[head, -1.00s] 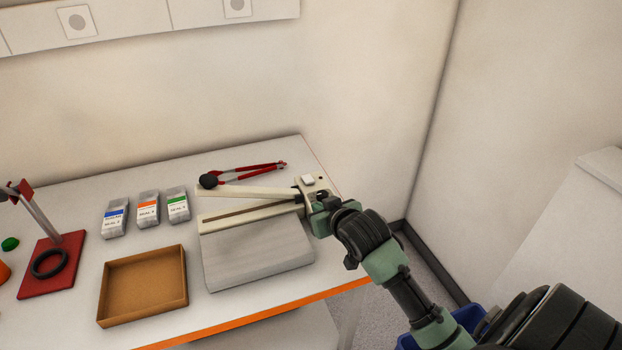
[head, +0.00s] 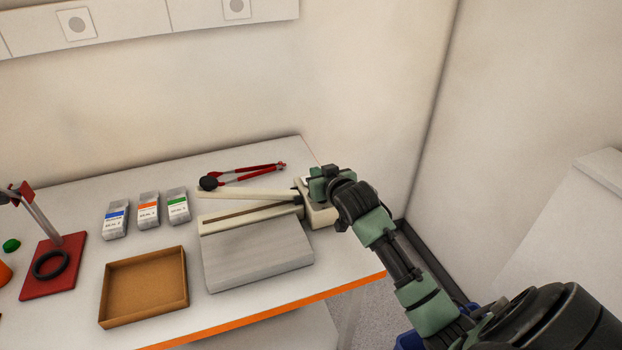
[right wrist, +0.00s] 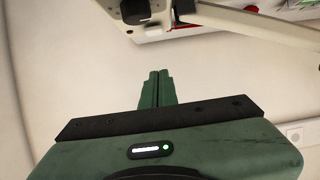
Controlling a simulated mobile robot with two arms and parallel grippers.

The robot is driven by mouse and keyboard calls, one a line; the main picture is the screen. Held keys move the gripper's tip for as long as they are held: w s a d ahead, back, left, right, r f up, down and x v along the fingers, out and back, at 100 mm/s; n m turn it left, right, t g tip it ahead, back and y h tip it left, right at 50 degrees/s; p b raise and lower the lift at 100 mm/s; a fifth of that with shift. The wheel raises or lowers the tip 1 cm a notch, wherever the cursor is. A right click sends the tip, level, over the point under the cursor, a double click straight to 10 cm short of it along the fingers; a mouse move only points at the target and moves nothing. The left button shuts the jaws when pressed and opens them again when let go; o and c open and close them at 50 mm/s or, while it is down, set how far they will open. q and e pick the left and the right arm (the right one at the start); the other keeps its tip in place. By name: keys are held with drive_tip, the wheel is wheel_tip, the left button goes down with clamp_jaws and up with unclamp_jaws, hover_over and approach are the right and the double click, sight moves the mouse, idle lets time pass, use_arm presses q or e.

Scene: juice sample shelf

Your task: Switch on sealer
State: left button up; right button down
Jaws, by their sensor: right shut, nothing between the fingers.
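The sealer (head: 252,207) is a cream device with a raised long arm and a pale grey plate (head: 258,252) in front, at the right end of the table. Its housing (head: 322,215) is at its right end. My right gripper (head: 318,183) is at this housing and hides much of its top, with the switch there mostly covered. In the right wrist view the gripper's green fingers (right wrist: 156,86) are together and empty, and part of the sealer (right wrist: 190,14) with a black round knob (right wrist: 135,12) shows beyond them. I cannot tell whether the fingers touch the sealer.
Red tongs (head: 245,174) lie behind the sealer. Several labelled sample packs (head: 148,210) stand to its left, with an empty brown tray (head: 145,287) in front. A red stand base (head: 54,267) is farther left. A wall closes the back.

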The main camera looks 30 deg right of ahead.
drive_tip(key=p+x, duration=0.1)
drive_tip(key=x, duration=0.4)
drive_tip(key=shift+w, duration=0.3)
wheel_tip(320, 180, down, 3)
drive_tip(key=shift+s+r+p, duration=0.1)
drive_tip(key=shift+r+p, duration=0.05)
drive_tip(key=shift+p, duration=0.4)
drive_tip(key=shift+s+f, duration=0.2)
drive_tip(key=shift+f, duration=0.6)
drive_tip(key=shift+f, duration=0.1)
drive_tip(key=shift+s+f+t+b, duration=0.1)
drive_tip(key=shift+f+t+b, duration=0.2)
drive_tip(key=shift+f+b, duration=0.5)
drive_tip(key=shift+r, duration=0.45)
drive_tip(key=shift+r+p, duration=0.75)
drive_tip(key=shift+r, duration=0.15)
